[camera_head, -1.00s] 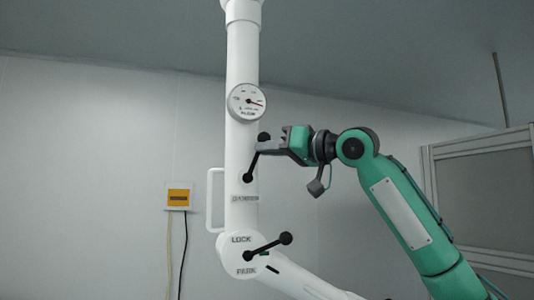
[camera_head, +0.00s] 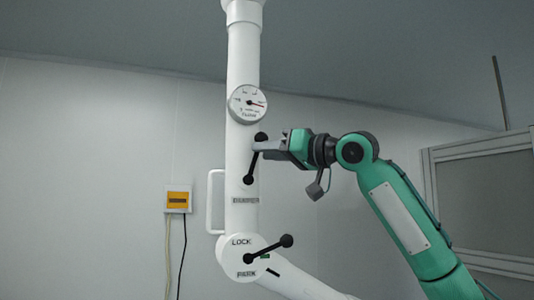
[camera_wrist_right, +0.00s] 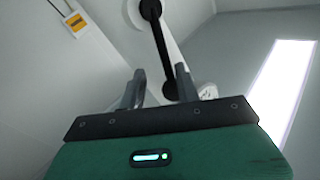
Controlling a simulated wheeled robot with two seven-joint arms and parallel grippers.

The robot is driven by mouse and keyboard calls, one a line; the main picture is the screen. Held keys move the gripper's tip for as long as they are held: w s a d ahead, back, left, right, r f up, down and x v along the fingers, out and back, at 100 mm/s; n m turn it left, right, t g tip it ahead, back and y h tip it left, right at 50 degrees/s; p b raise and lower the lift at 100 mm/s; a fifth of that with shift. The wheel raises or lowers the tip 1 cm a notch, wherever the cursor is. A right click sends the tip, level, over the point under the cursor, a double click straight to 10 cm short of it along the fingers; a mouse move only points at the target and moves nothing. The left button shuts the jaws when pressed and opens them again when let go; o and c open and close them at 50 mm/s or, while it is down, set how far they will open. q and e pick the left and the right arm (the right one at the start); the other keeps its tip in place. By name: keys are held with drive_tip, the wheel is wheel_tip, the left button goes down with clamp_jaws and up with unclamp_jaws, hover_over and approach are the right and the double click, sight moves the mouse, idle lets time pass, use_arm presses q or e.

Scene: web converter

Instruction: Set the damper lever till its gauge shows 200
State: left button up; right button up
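The damper lever is a black bar with round knobs (camera_head: 249,180) on the white vertical pipe (camera_head: 242,60). It stands steeply, leaning slightly right at the top. Its gauge (camera_head: 248,103) is a white dial above it with a red needle pointing right and slightly down; its numbers are too small to read. My right gripper (camera_head: 262,146) is beside the lever's upper part. In the right wrist view its two fingers (camera_wrist_right: 160,85) stand apart, with the black lever (camera_wrist_right: 162,45) between them, nearer the right finger; contact is unclear. My left gripper is not in view.
A second black lever (camera_head: 268,248) sits on the lower joint between LOCK and PARK labels. A white handle (camera_head: 211,202) stands left of the pipe. A yellow-fronted wall box (camera_head: 178,199) with cables is further left. A framed panel (camera_head: 485,190) is at right.

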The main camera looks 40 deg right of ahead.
drive_tip(key=shift+s+d+r, duration=0.3)
drive_tip(key=shift+s+r, duration=0.1)
drive_tip(key=shift+r, duration=0.15)
drive_tip(key=f+b+v, duration=0.1)
drive_tip(key=b+v, duration=0.4)
drive_tip(key=v, duration=0.8)
drive_tip(key=shift+w+a+f, duration=0.15)
drive_tip(key=shift+a+f, duration=0.1)
drive_tip(key=shift+a, duration=0.1)
drive_tip(key=c, duration=0.7)
drive_tip(key=shift+t+y, duration=0.5)
drive_tip(key=shift+t, duration=0.1)
drive_tip(key=a+f, duration=0.2)
drive_tip(key=a, duration=0.1)
drive_tip(key=shift+a+f, duration=0.15)
wheel_tip(320, 180, down, 3)
drive_tip(key=s+d+m+t+h, duration=0.1)
drive_tip(key=s+d+m+t, duration=0.1)
drive_tip(key=d+m, duration=0.1)
drive_tip(key=p+x, duration=0.7)
drive_tip(key=x, duration=0.7)
drive_tip(key=shift+p, duration=0.3)
